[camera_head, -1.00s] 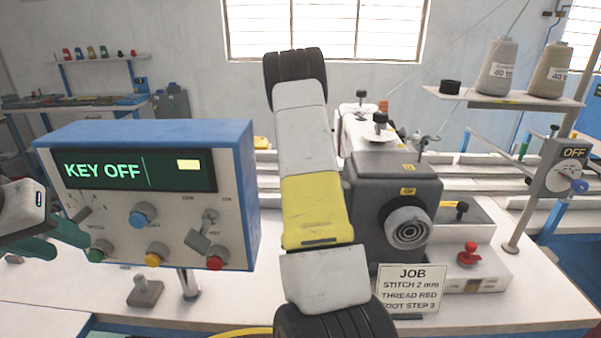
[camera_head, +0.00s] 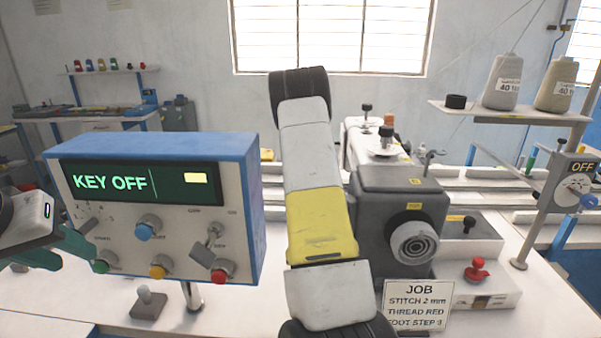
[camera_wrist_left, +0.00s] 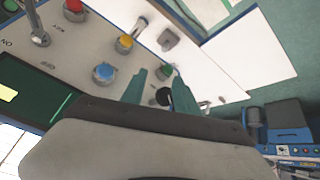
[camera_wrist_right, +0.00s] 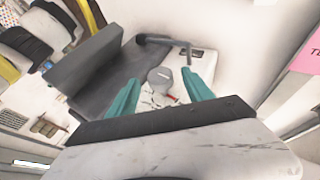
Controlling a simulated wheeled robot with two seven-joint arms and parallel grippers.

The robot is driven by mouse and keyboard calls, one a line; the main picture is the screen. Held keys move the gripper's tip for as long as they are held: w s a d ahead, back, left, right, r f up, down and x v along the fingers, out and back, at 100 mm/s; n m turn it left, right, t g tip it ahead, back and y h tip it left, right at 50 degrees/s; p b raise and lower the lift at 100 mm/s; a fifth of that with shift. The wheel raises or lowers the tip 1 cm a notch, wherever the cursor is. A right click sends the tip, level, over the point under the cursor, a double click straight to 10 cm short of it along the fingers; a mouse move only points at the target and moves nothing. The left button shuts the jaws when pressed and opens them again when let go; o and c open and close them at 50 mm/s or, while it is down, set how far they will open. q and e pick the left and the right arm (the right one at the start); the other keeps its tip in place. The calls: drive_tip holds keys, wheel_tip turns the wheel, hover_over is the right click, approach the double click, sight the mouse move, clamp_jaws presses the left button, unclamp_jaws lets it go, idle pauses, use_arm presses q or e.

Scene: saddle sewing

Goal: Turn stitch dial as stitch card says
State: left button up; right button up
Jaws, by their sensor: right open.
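The JOB card (camera_head: 417,305) stands at the machine's front and reads stitch 2 mm, thread red, foot step 3. A round ringed dial (camera_head: 414,245) sits on the grey machine head (camera_head: 395,205); I cannot tell whether it is the stitch dial. My left gripper (camera_head: 75,248) is at the control panel's (camera_head: 155,205) left side. In the left wrist view its fingers (camera_wrist_left: 158,80) are apart, with a black knob (camera_wrist_left: 165,96) between them, contact unclear. My right gripper (camera_wrist_right: 162,78) is open, with a grey round knob (camera_wrist_right: 160,79) beyond its fingers; it is hidden in the head view.
The panel screen (camera_head: 120,182) reads KEY OFF; blue (camera_head: 148,228), yellow (camera_head: 159,267), red (camera_head: 221,272) and green (camera_head: 102,262) controls sit below. My arm crosses the middle. A red knob (camera_head: 476,268) stands right of the card. Thread cones (camera_head: 503,82) stand on a shelf.

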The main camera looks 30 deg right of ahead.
drive_tip(key=v, duration=0.6)
drive_tip(key=shift+s, duration=0.1)
idle(0.5)
